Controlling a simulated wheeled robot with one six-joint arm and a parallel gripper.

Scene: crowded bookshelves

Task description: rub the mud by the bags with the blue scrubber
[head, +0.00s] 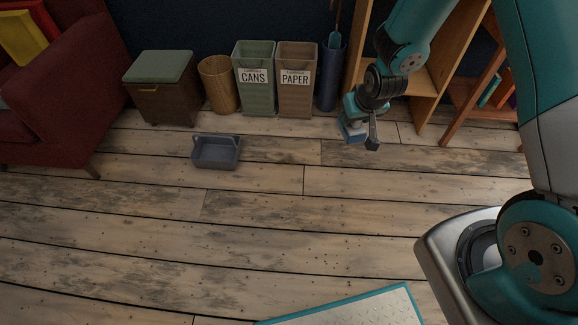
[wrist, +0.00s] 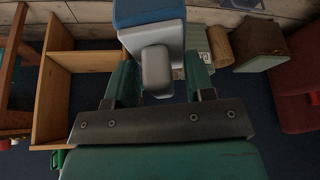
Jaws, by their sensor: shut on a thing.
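My gripper (head: 362,125) hangs above the floor in front of the wooden shelf in the head view. It is shut on the blue scrubber (head: 351,134), whose blue part shows beside the fingers. In the wrist view the scrubber (wrist: 148,12) has a blue block on a grey body and handle. The handle sits between the two fingers of my gripper (wrist: 160,78). I cannot make out mud or bags in either view; the floor has dark patches that look like wood grain.
A grey caddy (head: 217,152) stands on the plank floor. Green CANS bin (head: 256,95), brown PAPER bin (head: 296,98), wicker basket (head: 217,88), lidded box (head: 161,100) and blue bin (head: 330,90) line the wall. A red armchair (head: 75,80) is left, shelf (head: 432,85) right. Middle floor is clear.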

